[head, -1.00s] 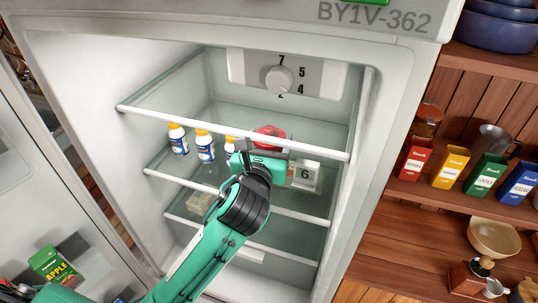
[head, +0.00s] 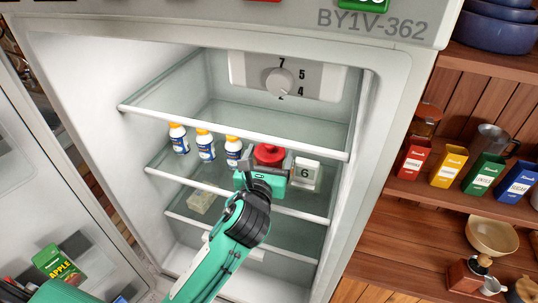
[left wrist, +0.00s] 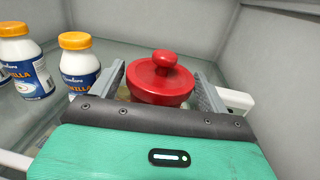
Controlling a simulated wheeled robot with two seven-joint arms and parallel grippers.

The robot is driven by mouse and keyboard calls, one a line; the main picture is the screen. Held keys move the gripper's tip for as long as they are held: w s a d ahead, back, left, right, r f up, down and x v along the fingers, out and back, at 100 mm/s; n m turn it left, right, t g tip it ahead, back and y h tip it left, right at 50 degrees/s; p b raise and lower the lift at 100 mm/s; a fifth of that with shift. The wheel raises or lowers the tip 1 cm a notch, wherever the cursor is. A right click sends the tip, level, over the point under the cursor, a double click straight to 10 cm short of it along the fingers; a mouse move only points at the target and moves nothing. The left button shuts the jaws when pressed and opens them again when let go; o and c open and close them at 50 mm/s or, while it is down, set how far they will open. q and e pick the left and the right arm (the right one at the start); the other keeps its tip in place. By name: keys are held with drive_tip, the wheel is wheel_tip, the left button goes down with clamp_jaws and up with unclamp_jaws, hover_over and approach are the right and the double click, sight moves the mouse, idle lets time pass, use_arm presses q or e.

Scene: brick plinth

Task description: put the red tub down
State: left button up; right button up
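The red tub (head: 269,153), with a round knob on its lid, is upright inside the fridge, on or just above the middle glass shelf. It also shows in the left wrist view (left wrist: 160,84). My left gripper (head: 268,164) reaches in from the front. Its two fingers (left wrist: 160,92) are on either side of the tub and look shut on it. The tub's base is hidden behind the gripper, so contact with the shelf cannot be seen. My right gripper is not in view.
Several white bottles with orange caps (head: 205,145) stand left of the tub. A white block marked 6 (head: 305,173) stands close on its right. The upper shelf's front edge (head: 230,133) runs above the gripper. The open door (head: 50,180) is at the left.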

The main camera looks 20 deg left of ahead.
use_arm(q)
drive_tip(key=shift+r, duration=0.1)
drive_tip(key=shift+s, duration=0.2)
drive_tip(key=s+b, duration=0.2)
drive_tip(key=s, duration=0.9)
drive_tip(key=shift+s+d, duration=0.3)
drive_tip(key=shift+d, duration=0.15)
